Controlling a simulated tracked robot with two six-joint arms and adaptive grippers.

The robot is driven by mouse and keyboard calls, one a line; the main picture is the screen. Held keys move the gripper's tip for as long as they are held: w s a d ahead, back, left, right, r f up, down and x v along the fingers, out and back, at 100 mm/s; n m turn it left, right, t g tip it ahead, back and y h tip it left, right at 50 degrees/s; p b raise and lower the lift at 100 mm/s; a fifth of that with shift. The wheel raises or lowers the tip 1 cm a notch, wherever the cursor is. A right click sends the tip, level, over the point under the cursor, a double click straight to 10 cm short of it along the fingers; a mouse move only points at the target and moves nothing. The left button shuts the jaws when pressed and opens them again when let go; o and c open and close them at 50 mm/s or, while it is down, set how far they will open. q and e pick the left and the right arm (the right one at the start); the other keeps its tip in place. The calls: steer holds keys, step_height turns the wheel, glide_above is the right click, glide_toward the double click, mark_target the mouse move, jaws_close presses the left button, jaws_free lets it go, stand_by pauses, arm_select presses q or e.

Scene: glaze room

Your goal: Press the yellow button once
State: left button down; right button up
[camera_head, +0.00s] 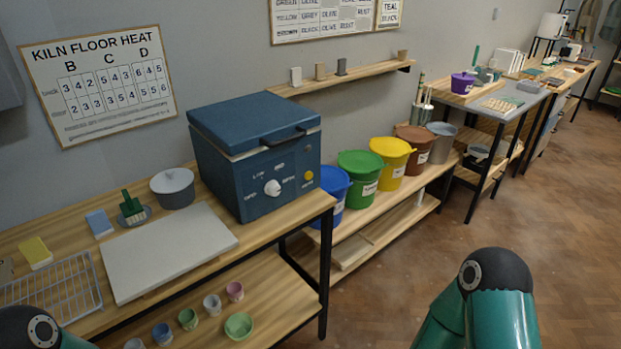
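The yellow button (308,176) is a small round disc on the front panel of a blue kiln box (281,181), near the panel's right edge. A white dial (272,188) with lettering around it sits to its left. The kiln's lid is closed. Parts of my two arms show at the bottom edge, one at the left corner and one at right of centre. Neither gripper is in view, and nothing of mine is near the button.
The kiln stands on a wooden bench with a grey slab (165,250), a lidded pot (174,187) and a wire rack (58,288). Small cups sit on the shelf below. Blue, green (360,176), yellow (391,161) and brown buckets line a low shelf at right. The floor (560,200) at right is clear.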

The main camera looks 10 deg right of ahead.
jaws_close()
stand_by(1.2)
